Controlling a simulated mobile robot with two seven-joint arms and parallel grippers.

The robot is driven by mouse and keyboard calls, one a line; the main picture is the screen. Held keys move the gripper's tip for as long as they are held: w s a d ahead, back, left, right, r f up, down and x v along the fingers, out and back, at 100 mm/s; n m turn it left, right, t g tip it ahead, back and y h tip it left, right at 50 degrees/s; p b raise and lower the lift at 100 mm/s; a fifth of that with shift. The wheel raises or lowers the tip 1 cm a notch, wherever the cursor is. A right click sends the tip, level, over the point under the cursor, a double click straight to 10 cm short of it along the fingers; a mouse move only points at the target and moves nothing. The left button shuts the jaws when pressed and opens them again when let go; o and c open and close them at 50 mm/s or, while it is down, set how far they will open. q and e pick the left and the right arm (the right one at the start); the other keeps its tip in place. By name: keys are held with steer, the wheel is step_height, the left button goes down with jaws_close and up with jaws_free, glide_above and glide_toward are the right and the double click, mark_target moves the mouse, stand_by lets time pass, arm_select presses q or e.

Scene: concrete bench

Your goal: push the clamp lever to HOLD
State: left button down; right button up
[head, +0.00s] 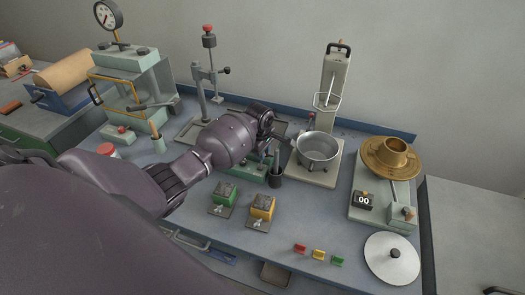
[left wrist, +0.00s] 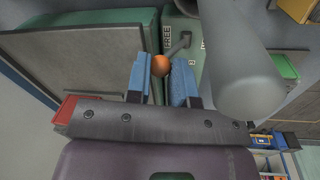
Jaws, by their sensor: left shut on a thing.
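The clamp lever ends in an orange ball knob (left wrist: 160,66), seen in the left wrist view; its thin grey arm (left wrist: 182,44) runs up and right over a pale green plate. A FREE label (left wrist: 167,40) stands beside the lever; another marking to the right is too small and partly hidden to read. My left gripper (left wrist: 161,82) has blue finger pads on either side of the knob and is shut on it. In the head view my left gripper (head: 268,124) reaches over the bench's middle, and my arm hides the lever. My right gripper is in neither view.
A large grey cylinder (left wrist: 240,65) stands close right of the fingers in the wrist view. In the head view a metal pot (head: 318,148) is right of the gripper, and green (head: 225,192) and yellow (head: 262,207) blocks stand in front. The front right has some free room.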

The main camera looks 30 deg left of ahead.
mark_target(257, 175)
arm_select(q)
steer(key=s+t, duration=0.2)
steer(key=t, duration=0.1)
steer(key=s+t+y, duration=0.1)
steer(key=shift+d+r+t, duration=0.1)
steer(key=shift+d+t, duration=0.2)
steer(key=shift+d, duration=0.05)
steer(key=t, duration=0.1)
steer(key=s+t, duration=0.1)
steer(key=shift+s+d+f+t+y, duration=0.2)
steer(key=shift+s+t+y, duration=0.1)
steer(key=s+t+b, duration=0.1)
steer(key=t, duration=0.1)
steer(key=s+f+t+y+b, duration=0.1)
steer(key=shift+d+f+t+b, duration=0.15)
steer(key=shift+d+t+b, duration=0.05)
steer(key=shift+t+b, duration=0.2)
steer(key=shift+s+f+t+b, duration=0.2)
steer(key=shift+s+t+b, duration=0.1)
steer(key=shift+t+b, duration=0.4)
steer(key=shift+s+d+t+y, duration=0.1)
steer(key=shift+t+y, duration=0.2)
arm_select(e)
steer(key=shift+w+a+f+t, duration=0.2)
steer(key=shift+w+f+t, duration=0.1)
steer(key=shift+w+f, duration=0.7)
